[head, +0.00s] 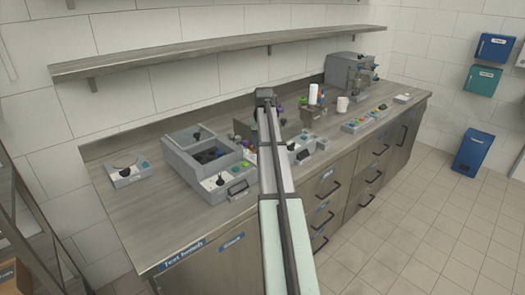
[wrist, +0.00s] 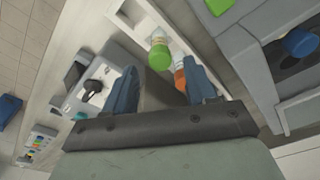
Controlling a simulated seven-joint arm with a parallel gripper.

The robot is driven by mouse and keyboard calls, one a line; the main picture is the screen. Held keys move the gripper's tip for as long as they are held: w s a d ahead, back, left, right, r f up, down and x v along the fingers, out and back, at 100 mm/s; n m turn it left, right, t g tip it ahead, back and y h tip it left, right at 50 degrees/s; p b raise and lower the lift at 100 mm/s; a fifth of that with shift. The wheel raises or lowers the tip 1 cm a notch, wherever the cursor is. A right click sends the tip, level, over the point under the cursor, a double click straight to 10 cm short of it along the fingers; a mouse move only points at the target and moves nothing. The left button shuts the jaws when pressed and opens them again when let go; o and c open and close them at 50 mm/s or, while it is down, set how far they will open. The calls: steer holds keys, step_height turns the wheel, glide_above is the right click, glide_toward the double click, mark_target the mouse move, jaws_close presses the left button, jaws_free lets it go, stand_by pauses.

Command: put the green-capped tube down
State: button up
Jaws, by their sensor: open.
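The green-capped tube (wrist: 159,55) shows in the wrist view just beyond my fingertips, standing in or against a pale narrow tray or rack (wrist: 170,25). Its green cap faces the camera and a short clear length of the tube shows. An orange-capped tube (wrist: 180,76) is close beside it, nearer the right finger. My gripper (wrist: 161,72) is open, with its two blue fingers apart and nothing clamped between them. I cannot tell whether a finger touches either tube.
A grey machine with a blue-capped item (wrist: 300,42) is close on the right in the wrist view. A box with a black knob (wrist: 90,88) is at left. In the head view, the open-topped grey machine (head: 210,155) stands left of my arm. Bare bench (head: 140,215) lies at front left.

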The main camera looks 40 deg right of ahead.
step_height(320, 180, up, 8)
steer(key=shift+s+a+f, duration=0.25)
steer(key=shift+s, duration=0.15)
